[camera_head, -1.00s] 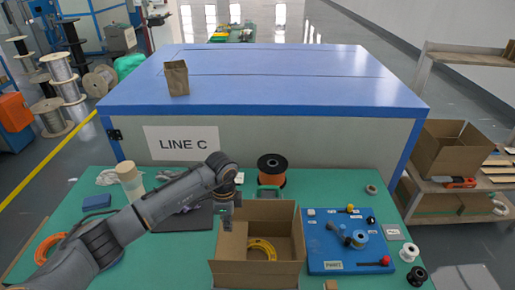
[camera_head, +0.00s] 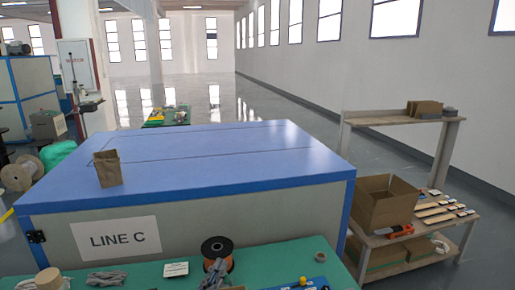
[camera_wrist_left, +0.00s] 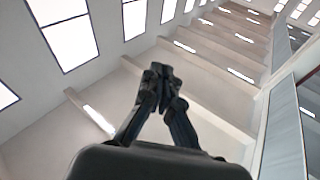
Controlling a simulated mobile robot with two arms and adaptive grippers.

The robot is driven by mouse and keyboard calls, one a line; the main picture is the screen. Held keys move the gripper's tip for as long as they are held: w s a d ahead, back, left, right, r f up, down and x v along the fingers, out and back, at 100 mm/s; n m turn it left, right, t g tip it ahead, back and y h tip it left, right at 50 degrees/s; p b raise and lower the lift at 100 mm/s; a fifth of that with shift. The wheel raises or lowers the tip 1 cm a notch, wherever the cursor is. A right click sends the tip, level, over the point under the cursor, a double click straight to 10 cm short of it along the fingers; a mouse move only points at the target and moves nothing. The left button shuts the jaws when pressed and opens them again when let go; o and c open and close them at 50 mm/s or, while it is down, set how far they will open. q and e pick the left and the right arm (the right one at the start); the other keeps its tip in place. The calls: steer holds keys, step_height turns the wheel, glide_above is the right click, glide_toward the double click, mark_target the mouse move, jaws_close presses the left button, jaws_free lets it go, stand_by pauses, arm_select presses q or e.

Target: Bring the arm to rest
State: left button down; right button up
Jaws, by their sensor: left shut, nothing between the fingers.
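My left gripper (camera_head: 216,268) shows at the bottom edge of the head view, pointing up in front of the spool with orange-brown wire (camera_head: 217,247). In the left wrist view its dark fingers (camera_wrist_left: 160,72) meet at the tips, shut with nothing between them. That view looks up at windows, wall and ceiling beams. The rest of my left arm is below the head view. My right gripper is in neither view.
The green bench top (camera_head: 150,277) shows only along its far edge, with grey gloves (camera_head: 107,278) and a small ring (camera_head: 320,256). A shelf with an open carton (camera_head: 385,203) stands right.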

arm_select(q)
steer(key=s+a+f+n+g+y, duration=0.2)
steer(key=s+a+f+y, duration=0.1)
steer(key=a+f, duration=0.1)
steer(key=s+a+f+n+g+y, duration=0.2)
steer(key=s+a+f+g+y, duration=0.1)
steer(key=f, duration=0.3)
steer(key=s+a+f+n+g+y, duration=0.2)
steer(key=s+a+f+y, duration=0.1)
steer(key=s+a+f, duration=0.1)
steer(key=shift+a+f+g, duration=0.4)
steer(key=shift+a+f, duration=0.15)
steer(key=shift+a, duration=0.3)
steer(key=s+f+m+g+h, duration=0.1)
steer(key=s+f+g, duration=0.3)
steer(key=s, duration=0.5)
steer(key=s+f+m+g+h, duration=0.1)
steer(key=s+f+g, duration=0.25)
steer(key=s, duration=0.55)
step_height(320, 180, down, 31)
steer(key=s+g+b, duration=0.2)
steer(key=b, duration=0.2)
steer(key=s+a+f+g+b, duration=0.1)
steer(key=s+a+f+b, duration=0.1)
steer(key=s+f, duration=1.4)
step_height(320, 180, down, 3)
steer(key=shift+b, duration=0.8)
